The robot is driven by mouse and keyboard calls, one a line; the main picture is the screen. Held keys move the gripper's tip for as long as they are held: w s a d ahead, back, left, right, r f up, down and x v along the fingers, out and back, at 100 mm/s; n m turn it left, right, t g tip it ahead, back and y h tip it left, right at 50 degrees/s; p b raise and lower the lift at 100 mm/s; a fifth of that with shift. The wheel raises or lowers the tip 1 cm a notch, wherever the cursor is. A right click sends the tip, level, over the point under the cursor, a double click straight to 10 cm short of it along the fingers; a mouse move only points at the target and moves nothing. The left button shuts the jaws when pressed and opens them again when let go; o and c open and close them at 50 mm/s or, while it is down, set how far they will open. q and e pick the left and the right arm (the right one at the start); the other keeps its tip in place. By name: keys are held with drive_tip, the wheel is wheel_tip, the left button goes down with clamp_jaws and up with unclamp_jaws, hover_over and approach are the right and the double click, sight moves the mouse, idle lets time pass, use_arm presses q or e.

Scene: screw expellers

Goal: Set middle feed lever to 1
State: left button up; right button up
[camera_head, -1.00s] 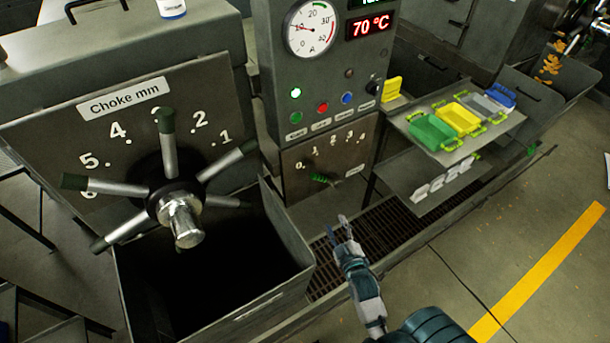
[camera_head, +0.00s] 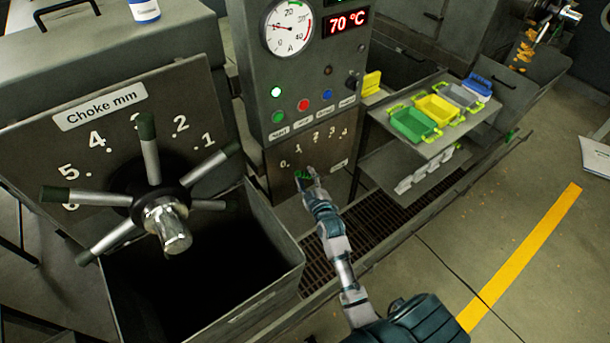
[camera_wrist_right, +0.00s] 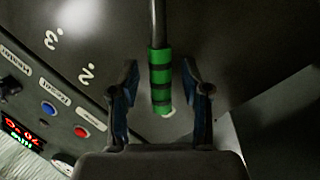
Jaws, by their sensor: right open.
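The feed lever with a green banded grip (camera_wrist_right: 160,78) hangs between the two open fingers of my right gripper (camera_wrist_right: 166,95) in the right wrist view. Gaps show on both sides of the grip, so the fingers look apart from it. In the head view my right gripper (camera_head: 310,181) is at the lever's green handle (camera_head: 302,186), partly hiding it. The lever plate (camera_head: 322,152) carries the numbers 0 to 4 in an arc. The lever's exact setting is hard to tell behind the gripper. My left gripper is not in view.
The choke handwheel (camera_head: 160,215) with several spokes stands at left above an open dark bin (camera_head: 285,245). The control panel (camera_head: 300,75) with gauge and buttons is above the lever plate. A shelf (camera_head: 455,125) with coloured trays is at right. A floor grate (camera_head: 370,225) lies below.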

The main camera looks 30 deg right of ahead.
drive_tip(key=shift+w+a, duration=0.1)
drive_tip(key=shift+w, duration=0.45)
drive_tip(key=shift+a+r, duration=0.1)
clamp_jaws()
drive_tip(key=d+r+m+p, duration=0.2)
drive_tip(key=d+m+p, duration=0.1)
drive_tip(key=p, duration=0.2)
drive_tip(key=shift+r+g+p, duration=0.2)
drive_tip(key=shift+g+p, duration=0.2)
drive_tip(key=shift+w+d+m+p, duration=0.1)
drive_tip(key=shift+d+m+p, duration=0.25)
drive_tip(key=shift+m, duration=0.15)
drive_tip(key=shift+f, duration=0.15)
unclamp_jaws()
